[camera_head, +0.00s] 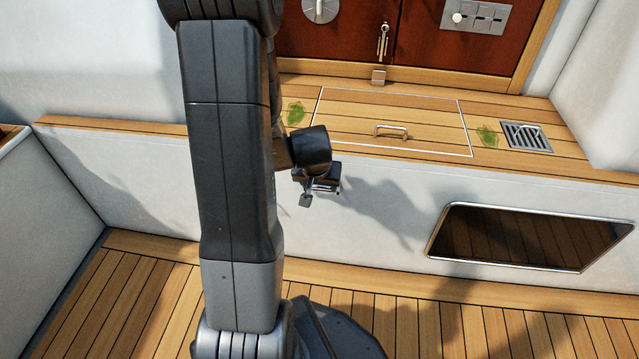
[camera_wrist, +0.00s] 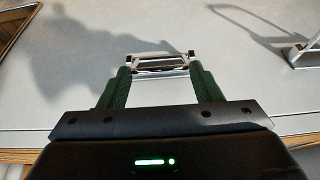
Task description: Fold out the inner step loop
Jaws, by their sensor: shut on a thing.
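My gripper (camera_head: 324,186) is at the white bench front, below the teak seat edge. In the wrist view my gripper (camera_wrist: 160,72) has its two green fingers on either side of a small chrome step loop (camera_wrist: 160,55), shut on it. The loop sits against the white wall between the fingertips. Its lower part is partly hidden by the fingers. A second chrome loop (camera_wrist: 300,47) shows at the right edge of the wrist view, standing out from the wall and casting a shadow. In the head view the held loop is mostly hidden by my gripper.
A dark chrome-framed panel (camera_head: 532,237) is on the bench front to the right. A hatch with a handle (camera_head: 391,132) and a drain grate (camera_head: 527,137) lie on the seat above. The teak floor (camera_head: 120,300) is clear at the left.

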